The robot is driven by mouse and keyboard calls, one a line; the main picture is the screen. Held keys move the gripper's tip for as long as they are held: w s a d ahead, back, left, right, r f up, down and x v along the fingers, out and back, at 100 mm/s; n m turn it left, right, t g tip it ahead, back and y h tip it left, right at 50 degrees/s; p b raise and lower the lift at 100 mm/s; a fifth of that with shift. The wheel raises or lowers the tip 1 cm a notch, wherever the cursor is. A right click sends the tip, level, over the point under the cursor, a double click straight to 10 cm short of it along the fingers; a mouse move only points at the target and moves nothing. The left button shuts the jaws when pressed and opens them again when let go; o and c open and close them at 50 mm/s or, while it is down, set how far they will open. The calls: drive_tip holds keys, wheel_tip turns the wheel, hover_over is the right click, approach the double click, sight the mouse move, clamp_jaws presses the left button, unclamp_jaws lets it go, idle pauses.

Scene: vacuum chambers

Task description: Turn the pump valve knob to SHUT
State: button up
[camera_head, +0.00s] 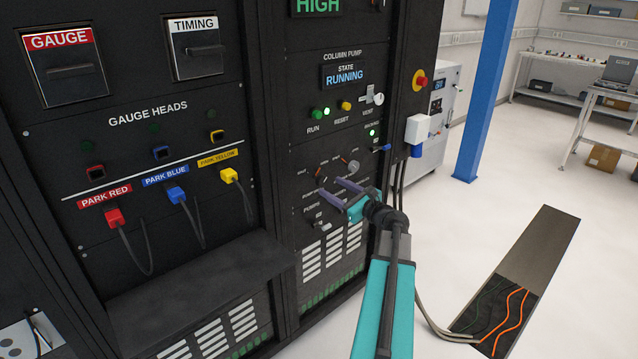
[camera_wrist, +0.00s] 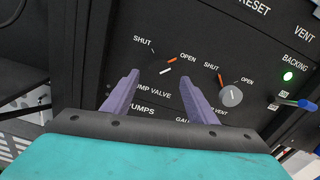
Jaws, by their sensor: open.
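The pump valve knob (camera_wrist: 165,69) is small and dark, on the black panel, with SHUT printed at its upper left and OPEN at its upper right. A short white mark shows on it, slanting up toward the right. An orange mark lies just above, on the OPEN side. My gripper (camera_head: 329,190) is open and faces the panel. In the wrist view its two purple fingertips (camera_wrist: 159,77) stand left and right of the knob, slightly below it. I cannot tell whether they touch it. In the head view the knob is hard to make out.
A silver vent knob (camera_wrist: 231,95) with its own SHUT and OPEN labels sits close to the right finger. A blue backing lever (camera_wrist: 297,102) sticks out farther right. A black ledge (camera_head: 200,283) juts out at the lower left.

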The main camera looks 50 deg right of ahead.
sight(324, 182)
drive_tip(key=w, duration=0.6)
drive_tip(key=shift+w+d+p, duration=0.25)
drive_tip(key=shift+p, duration=0.1)
